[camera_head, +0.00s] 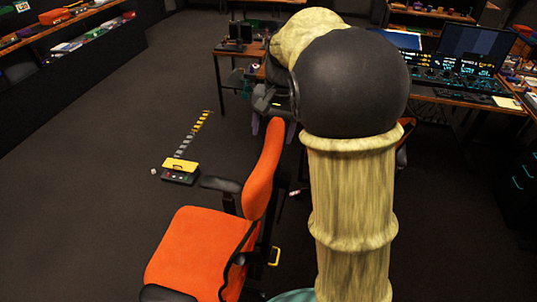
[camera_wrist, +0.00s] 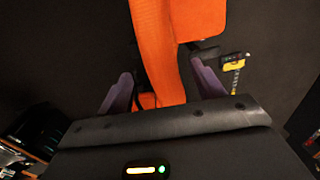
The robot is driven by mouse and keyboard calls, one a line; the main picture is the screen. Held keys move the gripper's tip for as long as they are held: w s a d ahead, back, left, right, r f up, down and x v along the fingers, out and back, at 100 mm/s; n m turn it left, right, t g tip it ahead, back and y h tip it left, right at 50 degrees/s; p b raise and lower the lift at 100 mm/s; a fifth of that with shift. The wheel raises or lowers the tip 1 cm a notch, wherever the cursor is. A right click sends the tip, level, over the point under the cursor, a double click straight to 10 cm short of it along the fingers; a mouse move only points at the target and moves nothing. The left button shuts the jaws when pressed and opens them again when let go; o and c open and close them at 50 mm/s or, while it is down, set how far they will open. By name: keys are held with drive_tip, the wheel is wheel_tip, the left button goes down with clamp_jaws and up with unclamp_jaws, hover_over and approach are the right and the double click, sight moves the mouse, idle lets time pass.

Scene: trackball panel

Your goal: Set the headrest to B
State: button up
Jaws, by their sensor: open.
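An orange office chair (camera_head: 196,250) with black armrests stands at the lower middle of the head view, its orange back (camera_head: 262,175) rising toward my gripper. I cannot make out a separate headrest or a B mark. My gripper (camera_head: 272,124) is at the top of the chair back, partly hidden by my arm. In the wrist view my gripper (camera_wrist: 160,72) has its two purple fingers apart, with the orange chair back (camera_wrist: 158,50) between them. Whether the fingers touch it cannot be told.
A black and yellow box (camera_head: 180,170) with a striped strip (camera_head: 195,133) lies on the floor to the left. A shelf (camera_head: 75,35) lines the left wall. A desk with monitors (camera_head: 470,48) stands at the back right. The dark floor at left is mostly clear.

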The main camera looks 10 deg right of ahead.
sight(270, 149)
drive_tip(key=f, duration=0.3)
drive_tip(key=f+p, duration=0.1)
drive_tip(key=f, duration=0.2)
drive_tip(key=a+f, duration=0.1)
drive_tip(key=f, duration=0.2)
drive_tip(key=shift+w+f+p, duration=0.25)
drive_tip(key=shift+f+p, duration=0.05)
drive_tip(key=c, duration=1.4)
drive_tip(key=shift+d+r+p, duration=0.2)
drive_tip(key=shift+r+p, duration=0.8)
drive_tip(key=shift+r, duration=0.65)
drive_tip(key=o, duration=1.4)
drive_tip(key=shift+f, duration=0.1)
